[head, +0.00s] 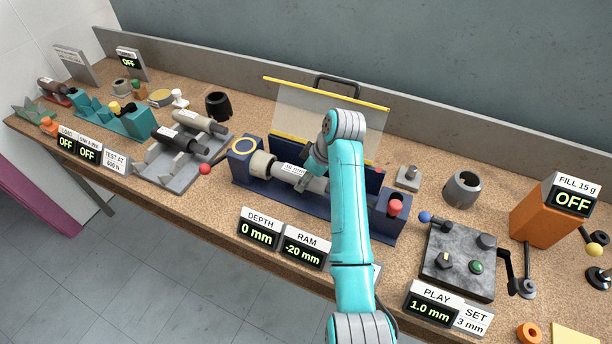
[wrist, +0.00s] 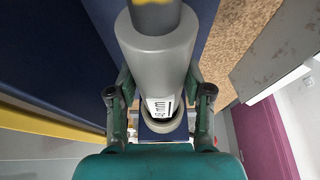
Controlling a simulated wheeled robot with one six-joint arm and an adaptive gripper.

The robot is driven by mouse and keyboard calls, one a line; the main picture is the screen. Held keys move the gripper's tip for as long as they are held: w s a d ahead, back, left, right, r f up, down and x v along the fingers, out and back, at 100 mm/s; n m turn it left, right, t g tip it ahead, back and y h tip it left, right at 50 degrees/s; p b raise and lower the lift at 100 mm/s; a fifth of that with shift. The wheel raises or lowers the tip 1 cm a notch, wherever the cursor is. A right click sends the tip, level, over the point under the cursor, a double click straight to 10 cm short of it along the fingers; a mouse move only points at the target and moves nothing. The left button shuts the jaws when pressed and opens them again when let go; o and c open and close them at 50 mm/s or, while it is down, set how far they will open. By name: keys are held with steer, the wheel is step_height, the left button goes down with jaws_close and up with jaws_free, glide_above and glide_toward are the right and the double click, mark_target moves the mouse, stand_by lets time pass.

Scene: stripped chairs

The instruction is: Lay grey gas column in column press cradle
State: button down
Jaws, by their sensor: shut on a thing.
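The grey gas column (wrist: 156,52) lies between my gripper's fingers in the wrist view, with a printed label near its lower end and a darker, narrower end at the top. My gripper (head: 305,180) is shut on it at the column press. In the head view the grey column (head: 318,186) is partly hidden by my gripper and arm. The column press (head: 276,193) is a long dark blue frame with a yellow ring at its left end. The column lies lengthwise along it. I cannot tell whether it touches the cradle, which is mostly hidden.
A clear guard (head: 305,106) with yellow edges stands raised behind the press. A grey rack (head: 170,178) with a dark and a grey column is to the left. The depth display (head: 259,228) reads 0 mm and the ram display (head: 303,251) reads -20 mm. A red-topped post (head: 395,208) stands at the right.

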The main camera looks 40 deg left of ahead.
steer(key=c, duration=0.5)
jaws_free()
steer(key=shift+o, duration=0.5)
steer(key=shift+f, duration=0.1)
steer(key=v, duration=0.7)
steer(key=shift+d+r, duration=0.1)
steer(key=shift+r, duration=0.15)
